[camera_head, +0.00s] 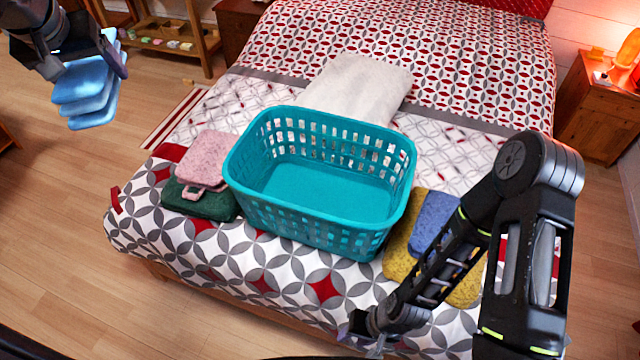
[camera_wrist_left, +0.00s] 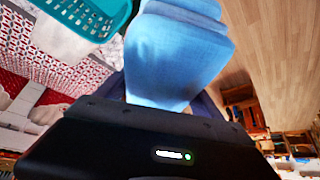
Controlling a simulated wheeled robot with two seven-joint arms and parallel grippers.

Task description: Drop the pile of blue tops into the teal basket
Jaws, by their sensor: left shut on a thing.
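The pile of blue tops (camera_head: 88,92) hangs from my left gripper (camera_head: 95,52) at the upper left of the head view, over the wooden floor. It is a stack of folded light blue layers, and it fills the middle of the left wrist view (camera_wrist_left: 178,58). My left gripper is shut on it. The teal basket (camera_head: 310,218) stands upright and empty on the bed, to the right of the pile and apart from it. My right gripper (camera_head: 372,335) is low at the front edge of the bed; its fingertips are too unclear to tell open from shut.
Pink (camera_head: 208,158) and dark green (camera_head: 198,200) folded cloths lie left of the basket. Yellow (camera_head: 402,250) and blue (camera_head: 434,222) cloths lie right of it, partly behind my right arm. A white folded blanket (camera_head: 355,85) lies behind it. A wooden shelf (camera_head: 178,35) stands at the back left.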

